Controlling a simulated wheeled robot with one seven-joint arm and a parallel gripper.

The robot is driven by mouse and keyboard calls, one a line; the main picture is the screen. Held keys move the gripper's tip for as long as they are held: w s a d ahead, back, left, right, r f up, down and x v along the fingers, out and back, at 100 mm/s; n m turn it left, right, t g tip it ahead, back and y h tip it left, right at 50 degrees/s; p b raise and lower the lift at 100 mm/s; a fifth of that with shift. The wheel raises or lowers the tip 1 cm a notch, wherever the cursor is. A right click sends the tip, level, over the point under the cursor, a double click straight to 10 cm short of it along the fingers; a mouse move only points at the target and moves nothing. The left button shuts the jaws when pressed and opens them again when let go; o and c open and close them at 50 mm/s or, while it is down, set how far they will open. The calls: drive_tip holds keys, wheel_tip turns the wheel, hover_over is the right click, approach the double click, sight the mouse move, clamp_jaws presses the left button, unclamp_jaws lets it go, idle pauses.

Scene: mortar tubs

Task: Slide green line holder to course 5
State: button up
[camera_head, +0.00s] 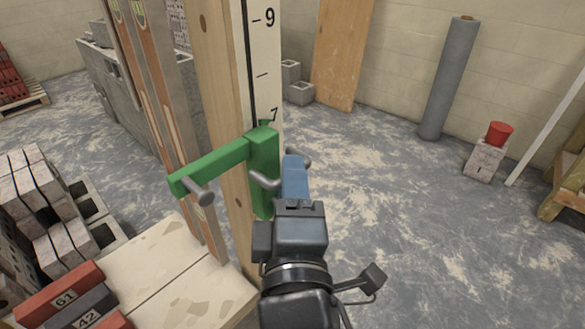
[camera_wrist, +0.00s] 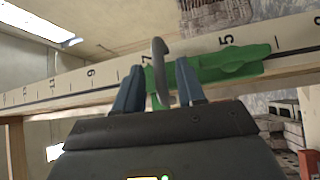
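The green line holder (camera_head: 262,160) sits on the upright wooden pole (camera_head: 215,60) with its numbered scale strip (camera_head: 263,50). Its top end is just below the 7 in the head view. In the wrist view the holder (camera_wrist: 220,66) lies along the scale between about 7 and past 5. A grey curved hook (camera_wrist: 159,62) stands out from it. My gripper (camera_wrist: 161,82) has its two blue fingers on either side of the hook, with gaps showing on both sides. In the head view my gripper (camera_head: 294,172) is right beside the holder; the exact course is hidden.
Grey blocks (camera_head: 60,205) and numbered bricks (camera_head: 62,290) are at the left. A pale slab (camera_head: 150,275) lies by the pole's foot. The floor between is clear.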

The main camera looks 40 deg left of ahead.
drive_tip(key=shift+x, duration=1.1)
clamp_jaws()
drive_tip(key=shift+f, duration=0.1)
